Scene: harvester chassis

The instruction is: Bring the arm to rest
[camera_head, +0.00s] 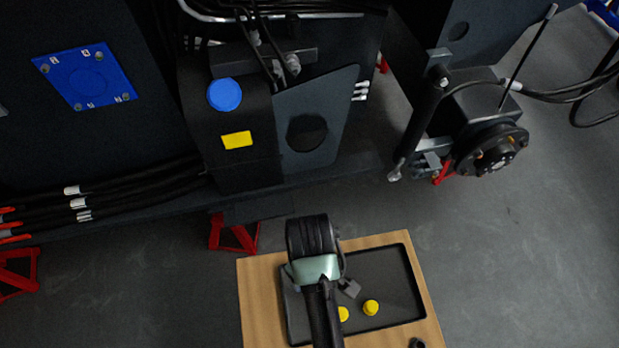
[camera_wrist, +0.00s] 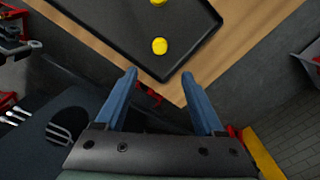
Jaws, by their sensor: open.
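My gripper (camera_wrist: 159,73) shows in the wrist view with its two blue fingers apart and nothing between them. In the head view my arm rises from the bottom edge over the left part of a black tray (camera_head: 395,265), and I cannot make out the fingers there. The tray also shows at the top of the wrist view (camera_wrist: 115,28), beyond the fingertips. Two yellow round pieces lie in it, one clear of the arm (camera_head: 371,307) and one beside the arm (camera_head: 343,314). A small grey piece (camera_head: 348,288) shows next to the arm; I cannot tell what it is.
The tray lies on a wooden surface (camera_head: 425,290). The dark chassis (camera_head: 230,165) stands behind it, with a blue disc (camera_head: 225,95), a yellow label (camera_head: 237,140) and a wheel hub (camera_head: 490,150). Red stands (camera_head: 233,235) are below it. The floor at right (camera_head: 520,260) is clear.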

